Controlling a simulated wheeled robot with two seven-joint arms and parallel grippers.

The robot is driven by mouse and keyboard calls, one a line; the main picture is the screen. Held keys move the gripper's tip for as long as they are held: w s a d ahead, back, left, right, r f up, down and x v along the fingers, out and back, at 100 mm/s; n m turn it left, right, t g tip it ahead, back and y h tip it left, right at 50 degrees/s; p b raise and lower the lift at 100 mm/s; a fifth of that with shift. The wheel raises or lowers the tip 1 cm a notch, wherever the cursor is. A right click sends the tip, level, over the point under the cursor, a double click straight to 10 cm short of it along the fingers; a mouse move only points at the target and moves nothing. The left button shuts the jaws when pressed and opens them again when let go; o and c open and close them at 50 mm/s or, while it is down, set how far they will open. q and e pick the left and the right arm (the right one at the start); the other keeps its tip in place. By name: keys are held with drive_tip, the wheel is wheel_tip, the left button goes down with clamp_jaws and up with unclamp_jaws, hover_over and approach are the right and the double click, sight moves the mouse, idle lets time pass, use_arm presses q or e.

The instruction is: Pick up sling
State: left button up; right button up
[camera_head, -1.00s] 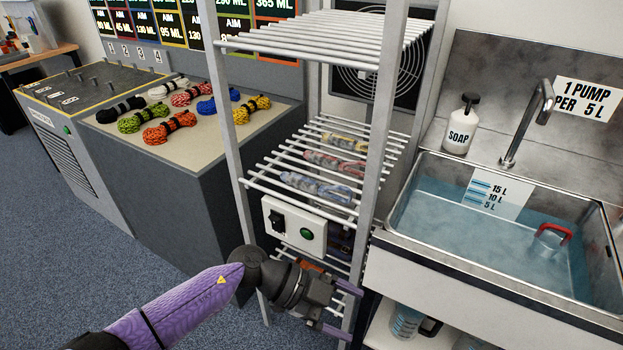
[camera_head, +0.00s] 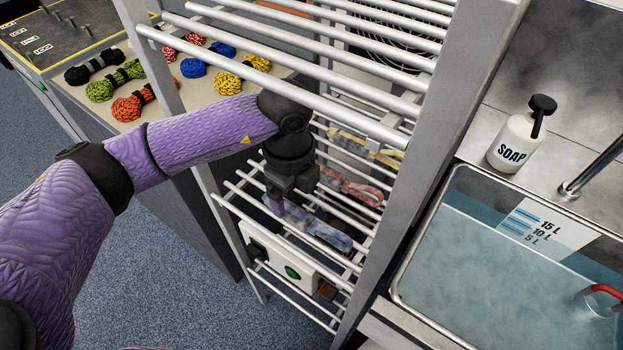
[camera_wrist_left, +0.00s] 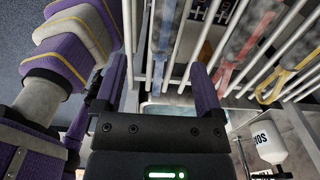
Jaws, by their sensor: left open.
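Three slings lie on the middle shelf of the rack. The blue sling (camera_head: 328,235) is nearest, the red sling (camera_head: 352,187) is behind it and the yellow sling (camera_head: 365,147) is farthest. My left gripper (camera_head: 290,205) is open and pointed down over the left part of the blue sling, hiding some of it. In the left wrist view, the blue sling (camera_wrist_left: 160,45) shows between the spread fingers of my left gripper (camera_wrist_left: 162,80), and nothing is gripped. The red sling (camera_wrist_left: 224,75) and yellow sling (camera_wrist_left: 272,92) lie to the right. My right gripper is not in view.
The rack's upper shelf bars (camera_head: 290,75) and front post (camera_head: 415,150) stand close around my arm. A switch box (camera_head: 283,262) hangs below the shelf. At right are the soap bottle (camera_head: 517,138) and water-filled sink (camera_head: 480,265). Rope bundles (camera_head: 130,100) lie on the left bench.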

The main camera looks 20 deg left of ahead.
sight(298, 214)
use_arm(q)
drive_tip(key=shift+w+f, duration=0.15)
drive_tip(key=shift+f, duration=0.2)
drive_tip(key=f+b, duration=0.1)
drive_tip(key=f, duration=0.1)
drive_tip(key=f+b, duration=0.1)
drive_tip(key=f, duration=0.3)
drive_tip(key=shift+w+d+f+b, duration=0.1)
drive_tip(key=shift+d+f+b, duration=0.15)
drive_tip(key=shift+f+b, duration=0.15)
drive_tip(key=shift+r, duration=0.1)
drive_tip(key=shift+c, duration=0.7)
drive_tip(key=c, duration=0.7)
clamp_jaws()
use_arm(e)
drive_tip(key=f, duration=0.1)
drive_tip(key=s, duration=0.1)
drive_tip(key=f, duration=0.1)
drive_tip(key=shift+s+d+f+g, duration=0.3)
